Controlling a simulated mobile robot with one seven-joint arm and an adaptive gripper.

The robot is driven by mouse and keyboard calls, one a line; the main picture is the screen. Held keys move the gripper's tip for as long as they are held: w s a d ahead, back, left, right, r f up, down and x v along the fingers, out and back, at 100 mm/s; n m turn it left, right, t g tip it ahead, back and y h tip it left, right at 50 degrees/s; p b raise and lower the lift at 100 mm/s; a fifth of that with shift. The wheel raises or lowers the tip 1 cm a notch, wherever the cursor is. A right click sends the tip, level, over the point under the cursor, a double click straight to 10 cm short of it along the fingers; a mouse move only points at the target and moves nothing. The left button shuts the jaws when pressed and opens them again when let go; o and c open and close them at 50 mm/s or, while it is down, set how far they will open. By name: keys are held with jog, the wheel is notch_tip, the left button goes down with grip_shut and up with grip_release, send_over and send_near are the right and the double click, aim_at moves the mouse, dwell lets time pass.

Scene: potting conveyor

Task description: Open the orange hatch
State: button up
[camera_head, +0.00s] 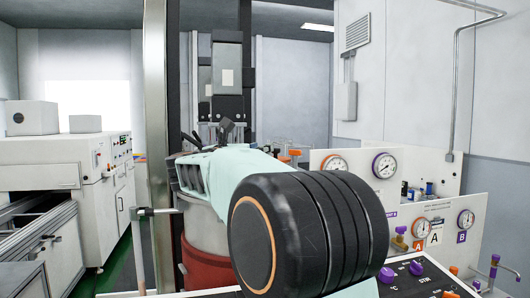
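I cannot make out an orange hatch for certain in the head view. My arm fills the middle, with a large black joint bearing a thin orange ring, and it hides much of what lies behind. Small dark pieces (225,128) stick up past the pale green arm link. They may belong to my gripper, but I cannot tell, and no fingertips show clearly. A vessel with a grey upper part (205,228) and a red-brown lower part (205,271) stands behind the arm, partly hidden.
A white panel with gauges (386,165) and valves stands right. A control panel with purple knobs (416,268) lies at lower right. A tall metal post (155,120) stands left of the vessel. White cabinets (70,165) stand far left, with green floor between.

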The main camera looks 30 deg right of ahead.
aim_at(274, 152)
notch_tip(274, 152, down, 2)
jog(key=shift+w+a+m+g+y, duration=0.15)
jog(key=shift+m+g+y, duration=0.15)
jog(key=shift+m, duration=0.2)
jog(key=p+x, duration=0.3)
jog(key=x, duration=0.7)
jog(key=shift+w+d, duration=0.1)
jog(key=shift+d, duration=0.15)
grip_shut()
